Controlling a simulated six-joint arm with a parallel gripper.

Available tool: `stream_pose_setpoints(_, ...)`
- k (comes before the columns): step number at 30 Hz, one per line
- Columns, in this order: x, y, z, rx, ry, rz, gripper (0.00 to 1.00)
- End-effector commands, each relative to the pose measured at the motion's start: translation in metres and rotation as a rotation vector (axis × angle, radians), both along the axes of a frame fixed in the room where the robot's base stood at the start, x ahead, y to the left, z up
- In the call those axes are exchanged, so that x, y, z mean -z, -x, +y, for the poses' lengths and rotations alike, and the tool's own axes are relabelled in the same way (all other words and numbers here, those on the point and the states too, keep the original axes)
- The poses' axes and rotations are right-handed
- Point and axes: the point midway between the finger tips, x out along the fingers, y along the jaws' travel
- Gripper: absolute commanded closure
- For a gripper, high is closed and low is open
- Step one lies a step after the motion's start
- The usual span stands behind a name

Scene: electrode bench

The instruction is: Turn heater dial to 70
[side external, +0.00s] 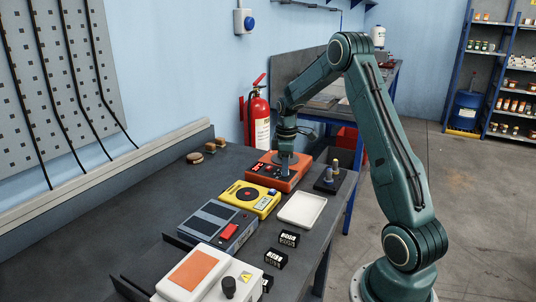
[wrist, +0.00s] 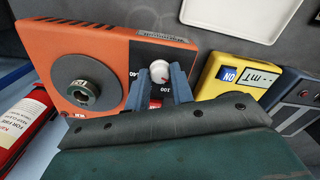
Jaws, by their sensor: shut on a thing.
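The orange heater (side external: 262,176) stands at the far end of the dark bench. In the wrist view the heater (wrist: 106,38) shows a round grey plate with a small ring-shaped piece on it. Its white dial (wrist: 159,70) has a red mark and sits on a black panel, where the numbers 40 and 100 can be read. My gripper (wrist: 159,80) has its two blue-grey fingers shut on the dial, one on each side. In the side view my gripper (side external: 285,168) reaches down onto the heater and hides the dial. The exact dial reading is unclear.
A yellow device (side external: 262,203) with a blue ON switch stands close beside the heater. A white tray (side external: 302,223) and a dark holder (side external: 328,187) are nearby. A red fire extinguisher (side external: 260,120) stands behind the bench. Other devices fill the front.

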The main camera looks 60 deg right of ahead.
Motion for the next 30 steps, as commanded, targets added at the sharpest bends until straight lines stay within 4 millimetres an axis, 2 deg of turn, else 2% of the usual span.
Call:
stream_pose_setpoints(16,-0.0005,-0.0004,-0.0002,-0.042,0.001,-0.001,0.99)
stream_pose_setpoints(17,-0.0005,-0.0004,-0.0002,-0.042,0.001,-0.001,0.75)
stream_pose_setpoints(20,-0.0004,-0.0004,-0.0001,-0.041,0.001,-0.001,0.55)
stream_pose_setpoints(30,-0.0010,-0.0003,-0.0001,-0.039,0.001,-0.001,0.55)
